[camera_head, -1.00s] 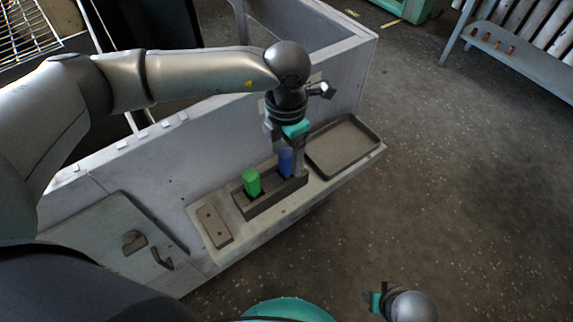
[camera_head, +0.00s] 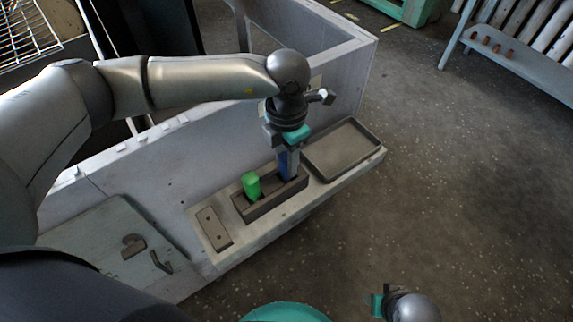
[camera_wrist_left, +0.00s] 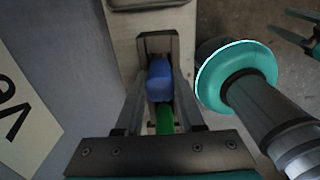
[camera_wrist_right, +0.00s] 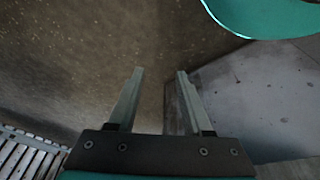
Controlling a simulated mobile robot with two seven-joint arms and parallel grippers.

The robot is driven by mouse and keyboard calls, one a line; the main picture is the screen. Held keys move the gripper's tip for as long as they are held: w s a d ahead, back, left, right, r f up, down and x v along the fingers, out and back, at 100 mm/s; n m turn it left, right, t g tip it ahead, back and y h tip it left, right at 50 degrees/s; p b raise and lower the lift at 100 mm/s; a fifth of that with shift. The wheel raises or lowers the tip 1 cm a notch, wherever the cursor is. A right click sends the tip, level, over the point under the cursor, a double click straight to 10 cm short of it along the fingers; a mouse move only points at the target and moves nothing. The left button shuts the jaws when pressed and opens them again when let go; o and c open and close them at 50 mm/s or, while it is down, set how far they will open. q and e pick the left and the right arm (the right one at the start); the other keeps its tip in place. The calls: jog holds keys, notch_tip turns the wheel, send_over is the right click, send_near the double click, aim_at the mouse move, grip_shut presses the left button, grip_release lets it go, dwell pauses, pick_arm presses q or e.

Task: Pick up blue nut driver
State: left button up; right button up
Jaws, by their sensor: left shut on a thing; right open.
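The blue nut driver (camera_head: 285,164) stands upright in the right part of a dark holder (camera_head: 262,204) on the ledge. My left gripper (camera_head: 289,168) points down over it, shut on its blue handle. In the left wrist view the blue handle (camera_wrist_left: 159,80) is between the two fingers. A green-handled tool (camera_head: 251,185) stands in the left part of the same holder, and it shows behind the blue one in the left wrist view (camera_wrist_left: 165,118). The shafts are hidden in the holder. My right gripper (camera_wrist_right: 152,75) is open and empty over the floor.
An empty grey tray (camera_head: 342,150) is on the ledge to the right of the holder. A small flat block (camera_head: 213,228) with holes is to its left. A pale wall panel (camera_head: 160,165) rises behind the ledge.

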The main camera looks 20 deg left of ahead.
pick_arm(q)
grip_shut()
jog(key=shift+r, duration=0.5)
jog(key=shift+r+p, duration=0.35)
jog(key=shift+r, duration=0.05)
notch_tip(320, 180, up, 18)
jog(key=p, duration=0.5)
pick_arm(e)
jog(key=s+d+f, duration=0.4)
jog(key=s+f, duration=0.3)
jog(key=f, duration=0.2)
jog(key=shift+d+f+g, duration=0.3)
jog(key=shift+d+f, duration=0.05)
jog(key=shift+d, duration=0.05)
pick_arm(q)
jog(key=shift+r, duration=0.1)
jog(key=shift+o, duration=2)
grip_release()
grip_shut()
pick_arm(e)
jog(key=shift+h, duration=0.3)
